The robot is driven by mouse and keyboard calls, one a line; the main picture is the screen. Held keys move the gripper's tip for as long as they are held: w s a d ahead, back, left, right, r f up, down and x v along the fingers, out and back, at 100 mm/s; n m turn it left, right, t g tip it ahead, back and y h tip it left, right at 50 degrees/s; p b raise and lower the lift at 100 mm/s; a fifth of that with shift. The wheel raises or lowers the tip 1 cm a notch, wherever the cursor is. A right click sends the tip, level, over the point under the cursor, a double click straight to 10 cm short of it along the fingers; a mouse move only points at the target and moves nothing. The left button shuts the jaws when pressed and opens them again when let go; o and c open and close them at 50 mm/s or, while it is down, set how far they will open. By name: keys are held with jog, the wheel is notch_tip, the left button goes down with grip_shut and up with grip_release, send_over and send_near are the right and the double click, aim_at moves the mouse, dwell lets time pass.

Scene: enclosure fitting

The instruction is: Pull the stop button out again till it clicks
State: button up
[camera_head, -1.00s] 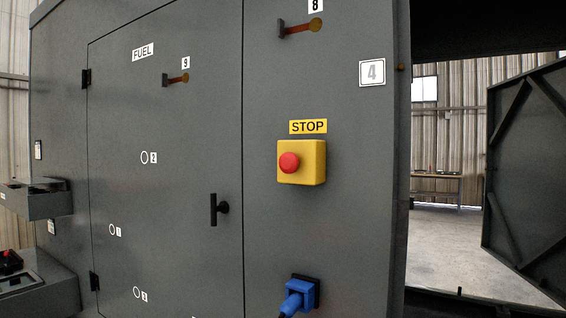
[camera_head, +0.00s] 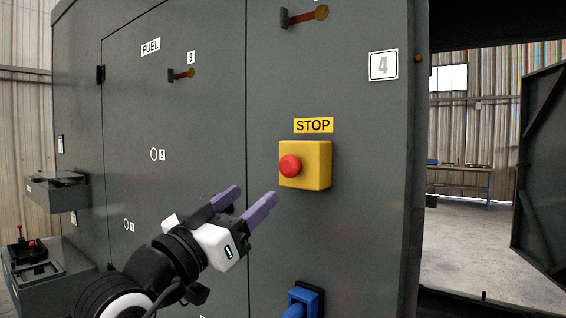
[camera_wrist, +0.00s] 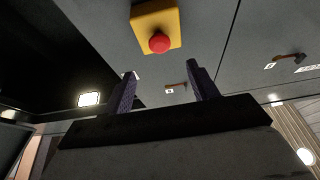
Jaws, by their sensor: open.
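The red stop button (camera_head: 290,166) sits on the front of a yellow box (camera_head: 314,165) fixed to the grey enclosure, under a yellow STOP label (camera_head: 313,125). My gripper (camera_head: 252,197) is open and empty, in front of the panel, below and to the left of the button and apart from it. In the wrist view the red button (camera_wrist: 159,43) and yellow box (camera_wrist: 156,20) show above the gap between the two purple fingers (camera_wrist: 162,84). I cannot tell from here whether the button is pressed in or out.
A blue plug (camera_head: 302,300) in a socket stands out of the panel below the box. Levers marked 9 (camera_head: 181,74) and one higher up (camera_head: 304,15) stick out above. The FUEL door (camera_head: 170,110) lies to the left. An open door leaf (camera_head: 543,170) is at the right.

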aim_at(286, 167)
jog(key=p+x, duration=0.4)
jog(key=x, duration=0.6)
jog(key=shift+w+d+r, duration=0.15)
jog(key=shift+w+d, duration=0.1)
